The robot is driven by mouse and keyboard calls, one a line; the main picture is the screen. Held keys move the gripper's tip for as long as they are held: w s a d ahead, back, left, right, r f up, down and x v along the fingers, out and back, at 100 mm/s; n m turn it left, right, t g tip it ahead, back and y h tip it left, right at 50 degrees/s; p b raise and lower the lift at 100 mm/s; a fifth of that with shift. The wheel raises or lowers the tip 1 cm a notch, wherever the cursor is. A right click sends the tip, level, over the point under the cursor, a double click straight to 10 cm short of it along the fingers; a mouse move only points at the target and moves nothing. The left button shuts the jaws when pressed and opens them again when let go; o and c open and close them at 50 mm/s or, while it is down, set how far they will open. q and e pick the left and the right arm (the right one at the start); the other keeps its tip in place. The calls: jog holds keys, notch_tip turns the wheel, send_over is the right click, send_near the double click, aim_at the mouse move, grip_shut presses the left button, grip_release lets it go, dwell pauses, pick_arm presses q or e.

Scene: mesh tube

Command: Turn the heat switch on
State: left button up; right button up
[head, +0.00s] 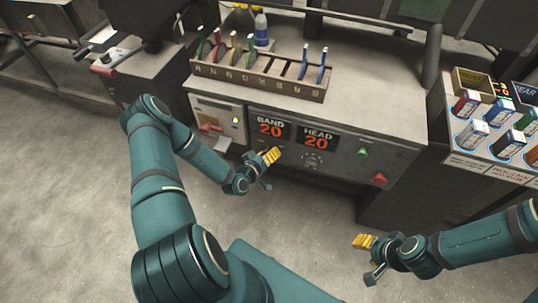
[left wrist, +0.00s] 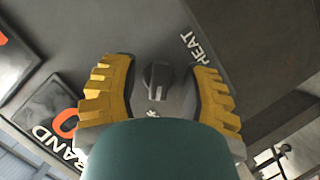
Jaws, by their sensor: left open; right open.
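The heat switch (left wrist: 158,80) is a small black knob on the dark machine panel, with the word HEAT (left wrist: 200,48) printed beside it in the left wrist view. My left gripper (left wrist: 162,88) is open, its yellow ridged fingers on either side of the knob; contact cannot be told. In the head view my left gripper (head: 271,156) is in front of the panel below the BAND display (head: 270,130), and the knob cannot be made out there. My right gripper (head: 364,241) is open and empty, low over the floor in front of the machine.
The HEAD display (head: 317,138), a round dial (head: 313,159), a green button (head: 363,152) and a red knob (head: 379,179) share the panel. A tool rack (head: 258,84) stands on top. A stand with boxes (head: 488,125) is at right.

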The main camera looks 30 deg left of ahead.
pick_arm(q)
jog(key=shift+r, duration=0.1)
grip_shut()
